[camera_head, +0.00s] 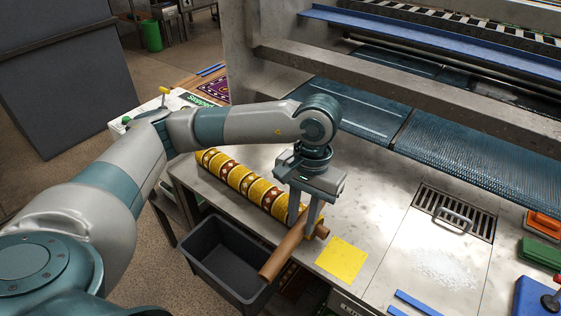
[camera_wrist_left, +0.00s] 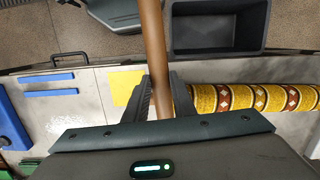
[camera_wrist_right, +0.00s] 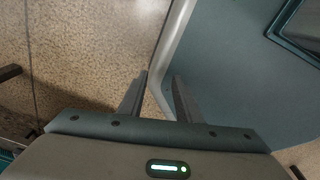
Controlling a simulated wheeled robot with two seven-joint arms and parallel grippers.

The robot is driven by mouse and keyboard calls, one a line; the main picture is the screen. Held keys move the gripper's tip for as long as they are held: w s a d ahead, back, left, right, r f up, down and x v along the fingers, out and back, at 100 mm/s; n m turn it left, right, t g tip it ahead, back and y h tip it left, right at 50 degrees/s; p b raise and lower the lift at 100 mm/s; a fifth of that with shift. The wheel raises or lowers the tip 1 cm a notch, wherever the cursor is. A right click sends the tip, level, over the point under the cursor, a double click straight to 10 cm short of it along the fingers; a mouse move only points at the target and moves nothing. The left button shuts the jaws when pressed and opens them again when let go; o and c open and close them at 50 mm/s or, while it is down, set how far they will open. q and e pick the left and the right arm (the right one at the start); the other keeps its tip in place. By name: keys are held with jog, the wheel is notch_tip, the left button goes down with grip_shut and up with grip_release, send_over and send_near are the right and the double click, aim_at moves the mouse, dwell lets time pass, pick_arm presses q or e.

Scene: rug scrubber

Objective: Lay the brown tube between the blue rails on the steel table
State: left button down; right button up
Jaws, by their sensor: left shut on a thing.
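The brown tube (camera_head: 287,249) is held by my left gripper (camera_head: 304,222) over the table's front edge. In the left wrist view the tube (camera_wrist_left: 154,50) runs between the two fingers (camera_wrist_left: 163,98) and points away past the table edge. Its near end hangs out beside the black bin. The steel table (camera_head: 388,262) lies below. Two short blue rails (camera_head: 414,303) lie near its front edge and also show in the left wrist view (camera_wrist_left: 52,85), apart from the tube. My right gripper (camera_wrist_right: 160,98) is open and empty over the floor.
A rolled yellow patterned rug (camera_head: 240,182) lies on the table beside the tube. A black bin (camera_head: 228,262) stands below the front edge. A yellow sheet (camera_head: 342,260) lies between tube and rails. A drain grate (camera_head: 455,212) and a blue box (camera_head: 538,298) are further right.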

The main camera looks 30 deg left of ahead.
jog(key=shift+o, duration=0.4)
jog(key=shift+d, duration=0.15)
